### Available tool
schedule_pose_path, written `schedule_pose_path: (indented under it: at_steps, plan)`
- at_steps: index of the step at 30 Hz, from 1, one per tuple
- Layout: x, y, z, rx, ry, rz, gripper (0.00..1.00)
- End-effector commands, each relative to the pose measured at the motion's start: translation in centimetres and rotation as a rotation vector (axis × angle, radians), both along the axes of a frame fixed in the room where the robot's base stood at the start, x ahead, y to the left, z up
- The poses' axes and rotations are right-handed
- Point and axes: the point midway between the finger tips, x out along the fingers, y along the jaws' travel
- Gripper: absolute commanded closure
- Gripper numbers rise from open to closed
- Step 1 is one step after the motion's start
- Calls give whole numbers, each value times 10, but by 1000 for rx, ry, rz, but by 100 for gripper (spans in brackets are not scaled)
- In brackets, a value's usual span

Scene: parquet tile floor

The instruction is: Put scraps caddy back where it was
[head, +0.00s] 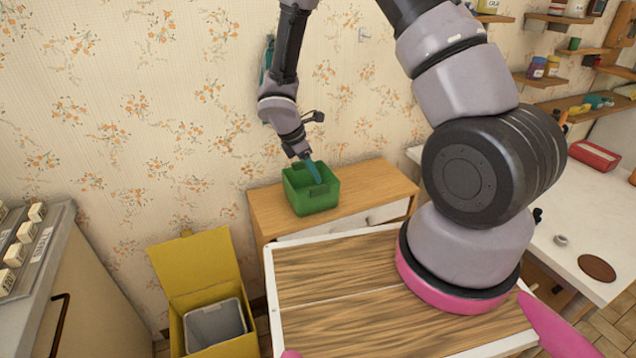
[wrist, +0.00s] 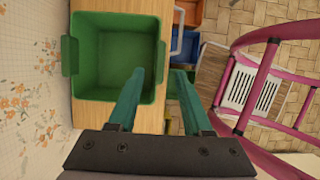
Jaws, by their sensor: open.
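A green open box (head: 312,196), which looks like the scraps caddy, stands upright on the wooden top of a small cabinet (head: 362,182) against the wall. It looks empty in the wrist view (wrist: 114,55) and has a tab handle on each of two opposite sides. My gripper (head: 313,170) is over the box, pointing down. In the wrist view my gripper (wrist: 160,75) is open, with one teal finger over the box's inside and the other beyond its right wall. The fingers hold nothing. I cannot tell whether they touch the wall.
A yellow bin (head: 198,262) with its lid raised stands left of the cabinet, with a grey bucket (head: 215,325) inside. A counter (head: 40,265) is at the far left. A white worktop (head: 570,225) and wall shelves (head: 545,80) are at right. Cabinet top right of the box is clear.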

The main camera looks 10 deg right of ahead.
Motion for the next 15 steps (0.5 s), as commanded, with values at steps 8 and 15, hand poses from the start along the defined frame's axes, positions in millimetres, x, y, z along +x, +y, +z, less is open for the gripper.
schedule_pose_path:
  at_steps: [8,15]
  plan:
    - [-3,17,42,0,-2,0,50]
    - [-4,20,51,0,0,-3,50]
